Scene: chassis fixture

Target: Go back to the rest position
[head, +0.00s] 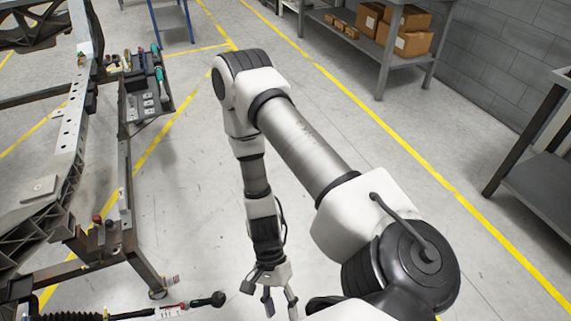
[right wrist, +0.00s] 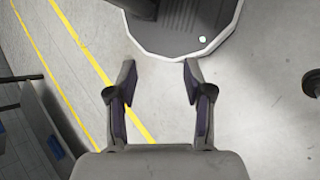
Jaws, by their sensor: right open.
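My right gripper (head: 271,296) hangs at the end of my bent right arm, low in the middle of the head view, over bare floor. In the right wrist view my right gripper (right wrist: 158,85) has its two fingers spread apart with nothing between them. Floor and my own base show beyond the fingertips. The gripper touches nothing that I can see. My left gripper is in neither view.
A chassis frame (head: 72,165) on a rusty stand fills the left. A tool tray (head: 152,104) is fixed beside it. A shelf (head: 372,48) with cardboard boxes (head: 406,30) stands at the back. A dark table (head: 540,185) stands at right. Floor between is clear.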

